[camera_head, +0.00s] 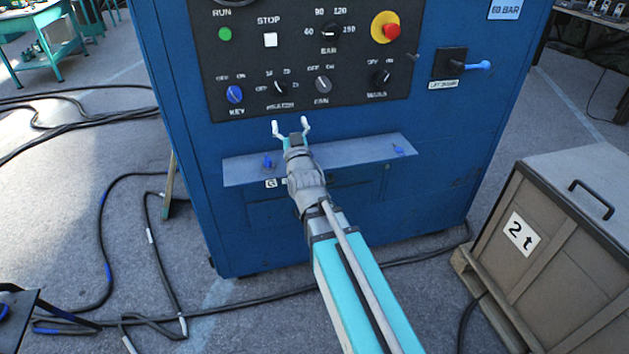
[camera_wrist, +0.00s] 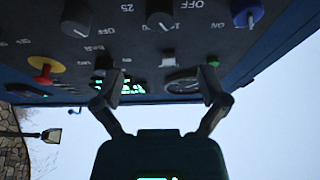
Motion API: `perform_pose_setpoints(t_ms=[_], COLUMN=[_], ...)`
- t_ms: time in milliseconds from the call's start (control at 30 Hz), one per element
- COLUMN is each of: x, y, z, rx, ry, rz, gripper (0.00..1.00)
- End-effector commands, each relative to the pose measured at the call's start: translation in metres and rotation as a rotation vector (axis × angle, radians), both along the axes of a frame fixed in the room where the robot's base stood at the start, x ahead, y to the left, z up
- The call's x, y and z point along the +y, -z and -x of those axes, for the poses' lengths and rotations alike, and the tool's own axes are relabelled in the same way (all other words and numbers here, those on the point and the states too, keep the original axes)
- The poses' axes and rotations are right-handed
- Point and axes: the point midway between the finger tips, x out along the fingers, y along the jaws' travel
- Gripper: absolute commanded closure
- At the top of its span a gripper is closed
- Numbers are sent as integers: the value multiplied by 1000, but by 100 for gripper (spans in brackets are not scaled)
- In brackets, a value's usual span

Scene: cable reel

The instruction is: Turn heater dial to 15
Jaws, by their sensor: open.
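The heater dial (camera_head: 280,87) is a small dark knob on the black control panel, between the blue key switch (camera_head: 235,94) and the fan dial (camera_head: 322,84). Its labels include OFF and 25; I cannot read its setting for sure. My gripper (camera_head: 291,125) is open and empty in front of the cabinet, below the dial row and apart from the dial. In the wrist view the heater dial (camera_wrist: 160,17) shows at the top centre, beyond the spread fingers of my gripper (camera_wrist: 158,85). The blue key switch (camera_wrist: 247,15) is to its right there.
A narrow shelf (camera_head: 240,172) juts from the blue cabinet (camera_head: 225,235) below the panel, close to my gripper. The red emergency stop (camera_head: 391,31) and a blue-handled lever (camera_head: 475,65) are at the right. A crate (camera_head: 560,250) stands lower right; cables (camera_head: 105,215) cover the left floor.

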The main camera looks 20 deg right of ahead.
Motion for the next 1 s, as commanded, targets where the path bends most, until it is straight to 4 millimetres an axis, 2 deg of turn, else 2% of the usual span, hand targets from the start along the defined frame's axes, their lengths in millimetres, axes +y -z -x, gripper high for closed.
perform_pose_setpoints(t_ms=[167,233,533,1000], x=[0,0,2,2], y=[9,5,13,31], z=[19,14,7,8], rx=[0,34,196,469], ry=[0,-4,-21,-41], rz=[0,2,9,18], gripper=[7,7,7,7])
